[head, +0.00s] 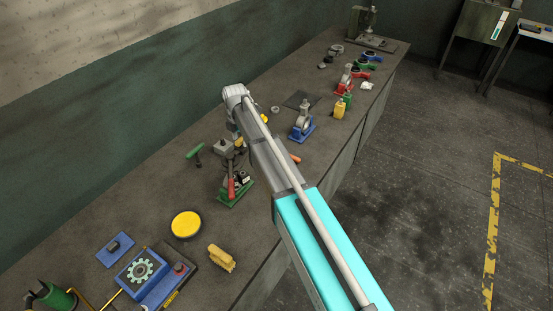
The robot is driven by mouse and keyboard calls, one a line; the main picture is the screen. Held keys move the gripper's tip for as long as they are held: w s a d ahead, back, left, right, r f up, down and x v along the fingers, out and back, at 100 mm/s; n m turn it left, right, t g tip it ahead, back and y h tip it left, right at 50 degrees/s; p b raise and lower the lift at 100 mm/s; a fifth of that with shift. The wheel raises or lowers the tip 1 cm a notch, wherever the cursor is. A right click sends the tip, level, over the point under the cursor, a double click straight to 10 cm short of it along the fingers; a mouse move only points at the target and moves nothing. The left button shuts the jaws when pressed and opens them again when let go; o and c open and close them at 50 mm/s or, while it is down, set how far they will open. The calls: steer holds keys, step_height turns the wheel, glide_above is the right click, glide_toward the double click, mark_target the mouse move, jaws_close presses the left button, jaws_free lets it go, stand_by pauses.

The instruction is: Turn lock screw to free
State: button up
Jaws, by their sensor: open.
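My arm reaches in from the lower right, and its wrist bends down over the bench. My gripper (238,138) points down beside the top of a device with a green base (236,195), a grey block on top and a red lever (231,188). The fingertips are small and partly hidden by the arm, and I cannot tell whether they touch the device. The gripper is open. I cannot pick out the lock screw for sure. A green T-handle (195,152) stands just left of the device.
A yellow disc (186,224), a yellow brush-like block (221,258) and a blue gear box (142,271) lie nearer on the bench. A blue-based device (301,128), yellow bottle (340,109) and red-based device (344,84) stand farther along. The wall bounds the bench's left side.

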mark_target(240, 139)
steer(key=m, duration=1.6)
steer(key=shift+m, duration=0.4)
steer(key=m, duration=1.6)
steer(key=shift+m, duration=0.3)
steer(key=shift+r+p, duration=0.35)
steer(key=shift+p, duration=0.05)
step_height(240, 139, up, 13)
steer(key=p, duration=1.3)
steer(key=s+d+f+n+b, duration=0.3)
steer(key=s+d+f+b, duration=0.8)
steer(key=d+f+b, duration=0.2)
steer(key=shift+f+b, duration=0.7)
steer(key=shift+b, duration=0.05)
